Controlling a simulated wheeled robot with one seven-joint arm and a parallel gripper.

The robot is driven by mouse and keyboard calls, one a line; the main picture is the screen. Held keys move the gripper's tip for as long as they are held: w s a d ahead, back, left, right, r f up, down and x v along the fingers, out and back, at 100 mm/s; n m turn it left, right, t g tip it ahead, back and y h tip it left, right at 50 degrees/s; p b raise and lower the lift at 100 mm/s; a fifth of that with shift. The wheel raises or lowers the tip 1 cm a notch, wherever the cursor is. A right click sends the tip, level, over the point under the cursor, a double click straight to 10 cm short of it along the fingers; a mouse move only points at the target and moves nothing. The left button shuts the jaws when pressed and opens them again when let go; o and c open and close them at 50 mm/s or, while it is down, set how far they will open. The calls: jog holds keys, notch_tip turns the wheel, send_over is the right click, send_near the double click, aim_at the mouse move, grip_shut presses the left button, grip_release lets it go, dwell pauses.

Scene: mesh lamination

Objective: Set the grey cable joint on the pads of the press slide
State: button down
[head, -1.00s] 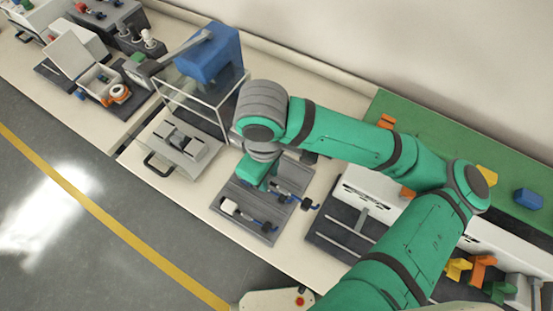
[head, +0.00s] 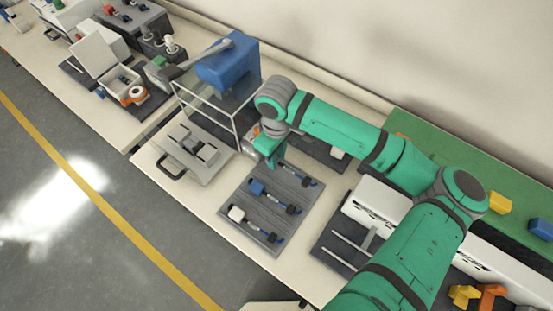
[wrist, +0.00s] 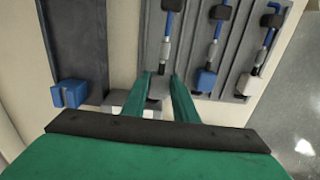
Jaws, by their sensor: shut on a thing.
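The grey cable joint (wrist: 157,87) shows in the wrist view between the two fingers of my gripper (wrist: 162,95), which is shut on it. A blue cable with black fittings runs from it along the grooved tray (wrist: 142,30). Whether the joint still touches the tray I cannot tell. In the head view my gripper (head: 274,158) is at the tray's back edge and hides the joint. The press slide (head: 205,170), a light plate with grey pads (head: 193,145) and a dark handle (head: 172,172), lies to the left of my gripper, in front of the press frame.
A blue-ended joint (head: 257,187) and a white-ended joint (head: 237,213) lie in the tray. A blue notched block (wrist: 70,94) sits on a dark plate (wrist: 75,40). Bare table separates slide and tray.

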jog(key=shift+w+f, duration=0.15)
jog(key=shift+f, duration=0.7)
jog(key=shift+w+f, duration=0.15)
jog(key=shift+f, duration=0.65)
jog(key=shift+f, duration=0.25)
jog(key=c, duration=1.4)
grip_release()
